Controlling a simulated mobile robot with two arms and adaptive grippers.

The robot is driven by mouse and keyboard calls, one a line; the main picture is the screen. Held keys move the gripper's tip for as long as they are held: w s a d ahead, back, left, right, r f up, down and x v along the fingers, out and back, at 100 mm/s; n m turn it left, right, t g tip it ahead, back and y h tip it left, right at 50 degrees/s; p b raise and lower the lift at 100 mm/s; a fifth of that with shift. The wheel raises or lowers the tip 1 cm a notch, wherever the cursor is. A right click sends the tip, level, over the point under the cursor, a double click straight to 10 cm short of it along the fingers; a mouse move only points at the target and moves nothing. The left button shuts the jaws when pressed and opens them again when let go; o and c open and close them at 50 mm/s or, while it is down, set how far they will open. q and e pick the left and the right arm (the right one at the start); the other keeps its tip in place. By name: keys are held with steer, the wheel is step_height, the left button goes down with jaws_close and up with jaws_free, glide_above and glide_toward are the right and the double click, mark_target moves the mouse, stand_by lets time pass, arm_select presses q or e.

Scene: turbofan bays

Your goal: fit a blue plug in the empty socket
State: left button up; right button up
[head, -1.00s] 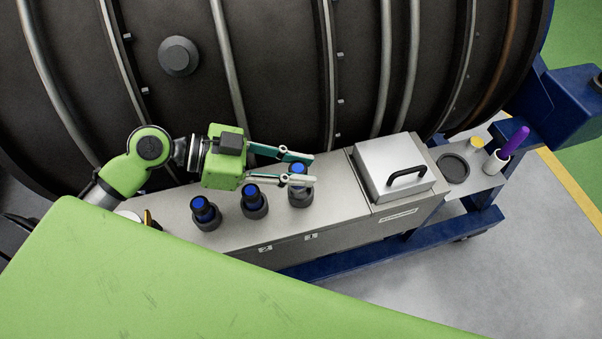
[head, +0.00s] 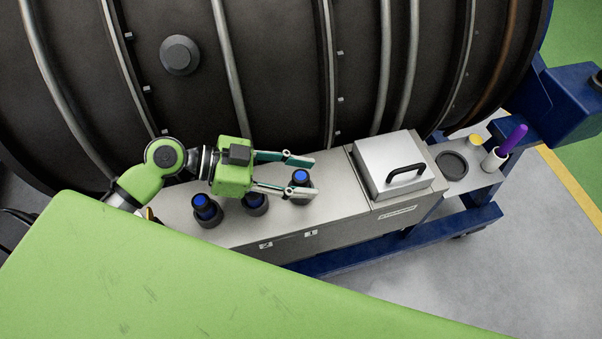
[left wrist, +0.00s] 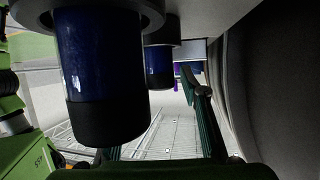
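Three blue plugs with dark collars stand upright in a row on the grey bench: a left one (head: 205,208), a middle one (head: 254,199) and a right one (head: 300,176). My left gripper (head: 305,178) is open, its fingers pointing right, with the right plug between or just below its fingertips; contact cannot be told. The left wrist view shows a large blue plug (left wrist: 98,60) with a black end close to the camera and another plug (left wrist: 158,66) farther on. One finger (left wrist: 205,115) shows to their right. I cannot make out an empty socket. My right gripper is not in view.
A metal box lid with a black handle (head: 406,174) sits right of the plugs. Beyond it are a dark round recess or disc (head: 452,164), a yellow item (head: 475,141) and a purple-handled tool (head: 513,139) in a white cup. The dark engine casing (head: 280,70) rises behind the bench.

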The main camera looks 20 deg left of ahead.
arm_select(q)
steer(key=shift+r, duration=0.15)
steer(key=shift+b+v, duration=1.05)
steer(key=shift+v, duration=4.95)
steer(key=shift+w, duration=0.1)
